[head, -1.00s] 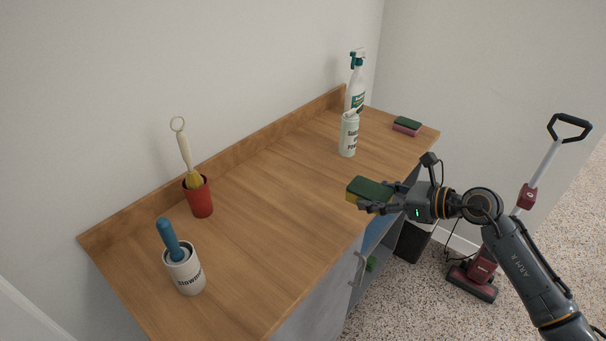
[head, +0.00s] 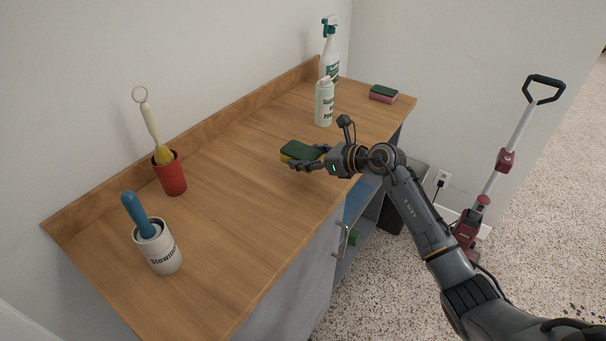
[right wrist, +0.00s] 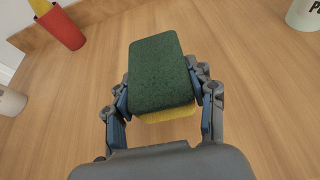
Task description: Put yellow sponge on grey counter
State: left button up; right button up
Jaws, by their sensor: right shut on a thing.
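The yellow sponge (head: 287,157) has a dark green scouring top. My right gripper (head: 306,158) is shut on it, over the wooden top of the counter (head: 232,200), whose front side is grey. In the right wrist view the sponge (right wrist: 165,116) sits between both fingers (right wrist: 164,98), green face up, with its yellow edge showing below. Whether it touches the wood or hangs just above it is hard to tell. My left gripper is not in view.
A spray bottle (head: 330,55), a pale green canister (head: 324,103) and a pink-and-green sponge (head: 383,94) stand at the far end. A red cup with a brush (head: 170,176) and a white canister with a blue handle (head: 158,250) are at left. The middle is clear.

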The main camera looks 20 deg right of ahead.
aim_at(303, 175)
jog(key=shift+w+a+f, duration=0.15)
jog(key=shift+a+f, duration=0.05)
jog(key=shift+f, duration=0.1)
notch_tip(303, 175, down, 4)
jog(key=b, duration=0.3)
jog(key=shift+w+a+r, duration=0.1)
jog(key=shift+a+r, duration=0.05)
jog(key=shift+r, duration=0.2)
jog(key=o, duration=0.7)
